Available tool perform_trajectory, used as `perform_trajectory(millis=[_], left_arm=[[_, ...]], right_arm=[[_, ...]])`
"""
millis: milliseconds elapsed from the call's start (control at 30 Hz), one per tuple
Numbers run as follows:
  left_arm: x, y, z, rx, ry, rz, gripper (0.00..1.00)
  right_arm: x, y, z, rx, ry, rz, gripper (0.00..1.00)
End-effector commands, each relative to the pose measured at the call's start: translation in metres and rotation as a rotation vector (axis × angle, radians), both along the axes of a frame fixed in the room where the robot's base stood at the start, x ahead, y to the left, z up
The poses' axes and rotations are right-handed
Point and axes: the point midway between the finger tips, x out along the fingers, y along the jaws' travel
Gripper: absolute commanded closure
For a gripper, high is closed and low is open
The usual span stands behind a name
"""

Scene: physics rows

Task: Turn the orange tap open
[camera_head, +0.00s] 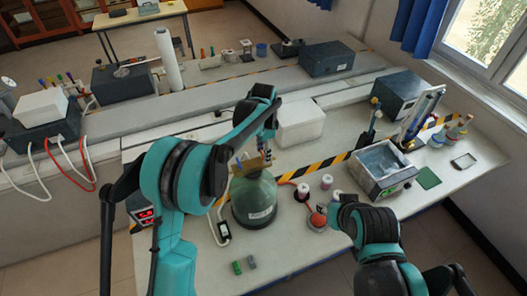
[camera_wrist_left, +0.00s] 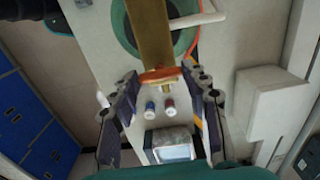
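The orange tap (camera_wrist_left: 160,75) shows in the left wrist view as a short orange handle across the end of a brass-coloured bar (camera_wrist_left: 153,35). In the head view the brass piece (camera_head: 250,165) sits on top of a green dome-shaped vessel (camera_head: 255,198); the orange handle is hard to make out there. My left gripper (camera_head: 267,150) is above the vessel, beside its top. In the left wrist view its fingers (camera_wrist_left: 162,95) are spread, one on each side of the handle, with visible gaps.
A round orange-red object (camera_head: 318,219) and small white-topped jars (camera_head: 326,182) stand right of the vessel. A tray-like bath (camera_head: 382,168) is farther right. A white box (camera_head: 300,122) stands behind. Small green and grey blocks (camera_head: 244,266) lie in front.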

Motion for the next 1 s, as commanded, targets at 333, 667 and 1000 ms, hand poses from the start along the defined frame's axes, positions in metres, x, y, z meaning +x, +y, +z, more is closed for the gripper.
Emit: perform_trajectory(millis=[333, 667, 1000], left_arm=[[0.0, 0.0, 0.0, 0.0, -0.001, 0.025, 0.83], [0.0, 0.001, -0.002, 0.0, -0.001, 0.208, 0.83], [0.0, 0.001, -0.001, 0.0, -0.001, 0.527, 0.83]], right_arm=[[0.0, 0.0, -0.002, 0.0, 0.0, 0.0, 0.6], [0.0, 0.0, -0.014, 0.0, 0.0, 0.0, 0.6], [0.0, 0.0, -0.03, 0.0, 0.0, 0.0, 0.6]])
